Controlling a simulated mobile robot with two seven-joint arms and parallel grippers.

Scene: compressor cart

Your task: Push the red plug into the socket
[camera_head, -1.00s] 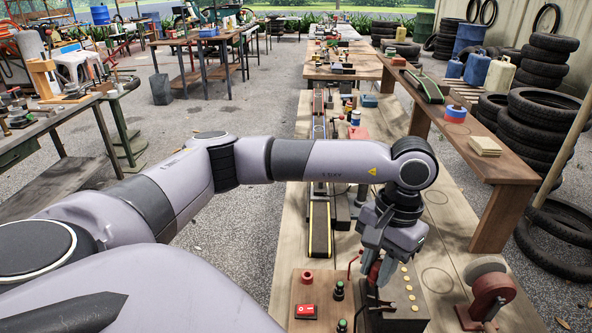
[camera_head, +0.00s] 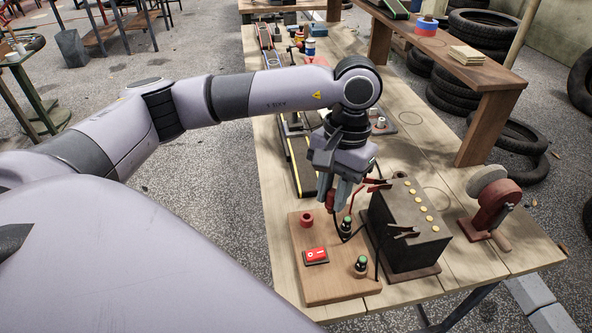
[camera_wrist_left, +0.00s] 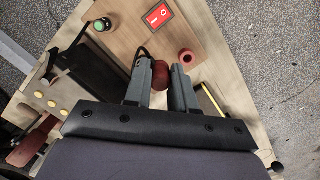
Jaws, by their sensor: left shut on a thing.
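My left gripper (camera_head: 335,190) is shut on the red plug (camera_head: 330,201), above the far edge of the wooden board. A dark cable runs from the plug. In the left wrist view the red plug (camera_wrist_left: 160,76) sits between the fingers of the left gripper (camera_wrist_left: 163,82). The red ring-shaped socket (camera_head: 307,219) is on the board, left of and below the plug in the head view. In the wrist view the socket (camera_wrist_left: 186,57) is just right of the plug and apart from it. My right gripper is not in view.
The wooden board (camera_head: 335,285) carries a red rocker switch (camera_head: 316,255) and green-topped posts (camera_head: 361,264). A black battery (camera_head: 409,225) with clamps stands right of it. A red grinder (camera_head: 492,208) is further right. Bare tabletop (camera_head: 430,150) lies behind the battery.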

